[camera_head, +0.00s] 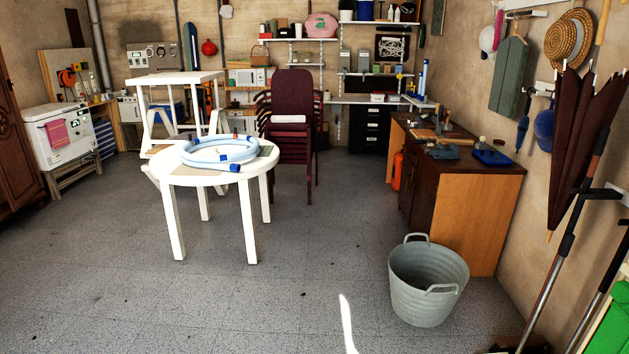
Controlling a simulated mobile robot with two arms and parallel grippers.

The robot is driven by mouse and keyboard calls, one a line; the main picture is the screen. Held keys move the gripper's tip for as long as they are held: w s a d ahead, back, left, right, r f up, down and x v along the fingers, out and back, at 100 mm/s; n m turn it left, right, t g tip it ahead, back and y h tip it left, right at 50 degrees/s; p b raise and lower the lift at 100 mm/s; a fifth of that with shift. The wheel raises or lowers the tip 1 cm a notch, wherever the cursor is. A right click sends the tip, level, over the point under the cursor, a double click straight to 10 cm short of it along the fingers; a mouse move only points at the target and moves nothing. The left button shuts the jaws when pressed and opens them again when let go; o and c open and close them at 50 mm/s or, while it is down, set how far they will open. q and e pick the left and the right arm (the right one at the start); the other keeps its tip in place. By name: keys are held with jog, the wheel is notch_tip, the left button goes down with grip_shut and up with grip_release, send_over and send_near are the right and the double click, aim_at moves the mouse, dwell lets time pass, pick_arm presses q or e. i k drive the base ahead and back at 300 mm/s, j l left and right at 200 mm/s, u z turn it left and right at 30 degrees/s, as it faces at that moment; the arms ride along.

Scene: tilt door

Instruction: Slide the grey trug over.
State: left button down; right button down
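The grey trug (428,284) is a round tub with two loop handles, one on the far rim and one on the near rim. It stands upright on the grey tiled floor at the right, in front of the wooden workbench. It looks empty as far as I can see into it. Neither of my grippers shows in the head view, so I cannot tell their state.
A white round table (221,177) with a coiled blue hose (221,152) stands at centre left. The wooden workbench (465,215) stands close behind the trug. Long-handled tools (560,255) lean at the right wall. The floor (250,300) left of the trug is clear.

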aim_at(446, 274)
jog(key=i+j+u, duration=0.2)
jog(key=i, duration=0.7)
jog(key=i+u, duration=0.2)
jog(key=i, duration=0.7)
